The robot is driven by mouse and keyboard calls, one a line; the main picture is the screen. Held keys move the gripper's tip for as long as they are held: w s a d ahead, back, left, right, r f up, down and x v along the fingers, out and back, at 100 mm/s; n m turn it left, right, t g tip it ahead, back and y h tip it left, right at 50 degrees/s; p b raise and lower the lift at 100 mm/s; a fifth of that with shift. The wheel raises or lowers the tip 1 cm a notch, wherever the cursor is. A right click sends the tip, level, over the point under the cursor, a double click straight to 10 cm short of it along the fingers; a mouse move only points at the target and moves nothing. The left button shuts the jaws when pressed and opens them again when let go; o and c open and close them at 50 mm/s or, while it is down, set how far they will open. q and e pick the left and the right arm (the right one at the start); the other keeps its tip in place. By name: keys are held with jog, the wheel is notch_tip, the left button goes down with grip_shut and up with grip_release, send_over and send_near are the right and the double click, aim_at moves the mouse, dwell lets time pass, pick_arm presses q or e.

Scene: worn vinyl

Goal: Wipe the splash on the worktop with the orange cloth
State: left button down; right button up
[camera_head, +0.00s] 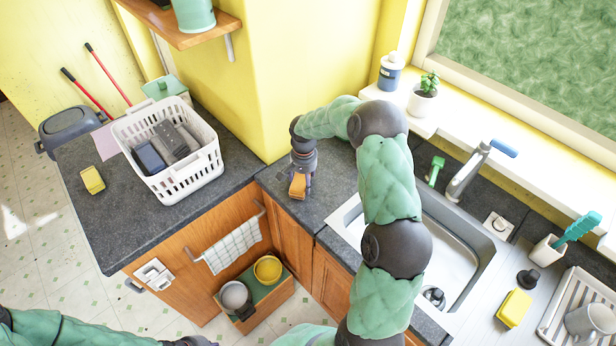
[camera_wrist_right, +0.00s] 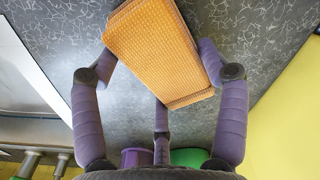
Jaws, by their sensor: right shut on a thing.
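The orange cloth (camera_head: 297,187) is a folded, woven pad held in my right gripper (camera_head: 301,176) over the dark speckled worktop (camera_head: 328,205), in the corner left of the sink. In the right wrist view the cloth (camera_wrist_right: 150,42) lies between the purple fingers of my right gripper (camera_wrist_right: 165,68). I cannot tell whether the cloth touches the worktop. I can make out no splash in either view; the arm, gripper and cloth cover part of the worktop. My left arm shows only along the bottom left edge of the head view, its fingers outside the picture.
The sink (camera_head: 455,245) with its tap (camera_head: 467,180) lies right of the gripper. A white basket (camera_head: 195,180) and a yellow sponge (camera_head: 92,180) stand on the left counter. The yellow wall is close behind. Another yellow sponge (camera_head: 514,308) lies near the dish rack (camera_head: 560,318).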

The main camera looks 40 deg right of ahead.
jog(key=shift+s+a, duration=0.1)
jog(key=shift+a, duration=0.95)
jog(key=shift+r+p, duration=1.8)
jog(key=shift+r, duration=1.75)
